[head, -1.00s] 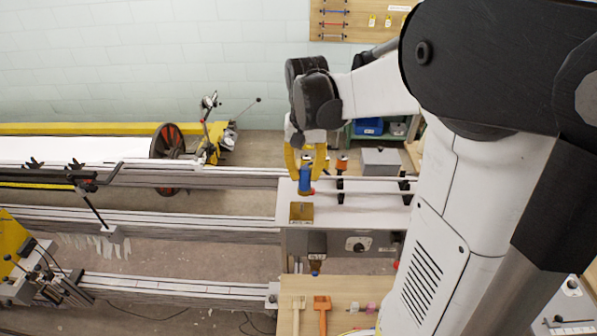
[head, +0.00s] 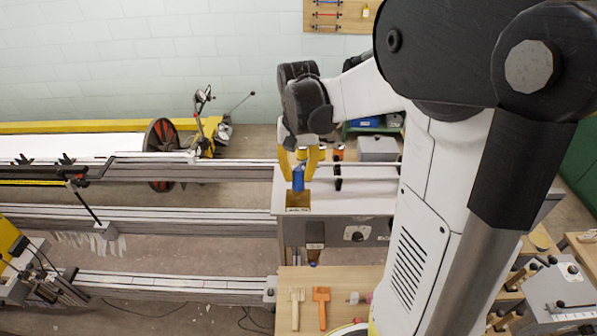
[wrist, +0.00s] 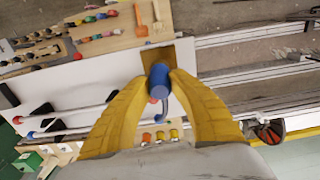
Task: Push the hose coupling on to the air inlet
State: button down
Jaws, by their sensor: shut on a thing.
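My gripper (head: 299,166), with yellow fingers, is shut on a blue cylinder that looks like the hose coupling (head: 298,180). It points down just above a brass-coloured square plate (head: 298,209) on top of the grey-white machine box. In the wrist view the blue coupling (wrist: 159,78) sits between the fingertips, overlapping the near edge of the brass plate (wrist: 157,56). I cannot tell whether the coupling touches the plate. No air inlet is clearly visible there; the coupling may hide it. A dark block with a brown nozzle (head: 314,255) hangs on the box's front.
A wooden bench (head: 340,285) in front holds a pale tool (head: 296,308) and an orange tool (head: 321,308). Rods run along the box top to the coupling's right, with orange-topped parts (head: 337,153) behind. Long metal rails (head: 180,218) extend left.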

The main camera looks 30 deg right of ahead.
jog(key=shift+f, duration=0.5)
jog(key=shift+f+b, duration=0.65)
jog(key=shift+b, duration=0.2)
jog(key=c, duration=1.2)
grip_release()
jog(key=shift+r, duration=0.15)
